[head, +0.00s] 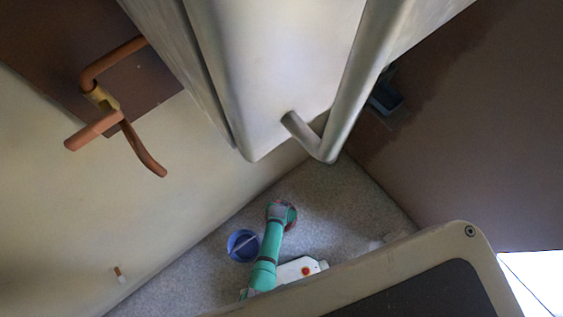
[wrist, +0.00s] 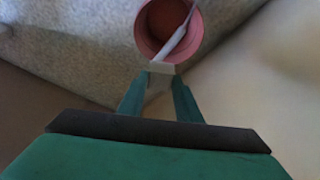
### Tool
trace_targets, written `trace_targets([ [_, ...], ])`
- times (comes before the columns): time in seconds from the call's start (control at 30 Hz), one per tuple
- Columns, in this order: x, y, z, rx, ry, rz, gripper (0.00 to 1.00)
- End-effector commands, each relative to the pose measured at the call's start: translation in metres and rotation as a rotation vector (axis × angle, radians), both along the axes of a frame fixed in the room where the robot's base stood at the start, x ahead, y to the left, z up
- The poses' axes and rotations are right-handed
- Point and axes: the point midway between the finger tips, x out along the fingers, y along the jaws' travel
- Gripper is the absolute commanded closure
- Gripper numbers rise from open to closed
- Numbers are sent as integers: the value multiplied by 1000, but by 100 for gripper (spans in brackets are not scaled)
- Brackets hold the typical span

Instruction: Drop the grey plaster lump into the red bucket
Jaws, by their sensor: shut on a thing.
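My gripper (wrist: 160,75) is shut on a small pale grey lump (wrist: 160,67), held between the teal fingertips in the wrist view. The red bucket (wrist: 143,36) appears pinkish just beyond the fingertips, its mouth facing the camera. The lump overlaps the bucket's near rim in the picture; I cannot tell the height between them. A pale, thin stick or handle (wrist: 178,38) crosses the bucket's right side. In the head view my gripper (head: 280,208) is at the end of the teal arm, over the speckled floor. A reddish curved edge (head: 293,217) beside it seems to be the bucket, mostly hidden.
A blue bucket (head: 232,248) with a pale stick across it stands left of my arm. A copper-coloured pipe (head: 105,98) juts out at upper left. A large pale metal body with a bent pipe (head: 345,105) fills the top middle. Bare floor (head: 335,205) lies right of my gripper.

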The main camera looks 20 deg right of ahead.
Motion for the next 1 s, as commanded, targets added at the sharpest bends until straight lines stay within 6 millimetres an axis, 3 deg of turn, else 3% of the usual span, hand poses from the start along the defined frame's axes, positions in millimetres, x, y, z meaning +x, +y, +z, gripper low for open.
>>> trace_targets([
  [0.47, -1, 0, -12, 0, 0, 1, 93],
  [0.5, -1, 0, -12, 0, 0, 1, 67],
  [0.6, -1, 0, -12, 0, 0, 2, 47],
  [1.0, -1, 2, -8, 0, 0, 2, 47],
])
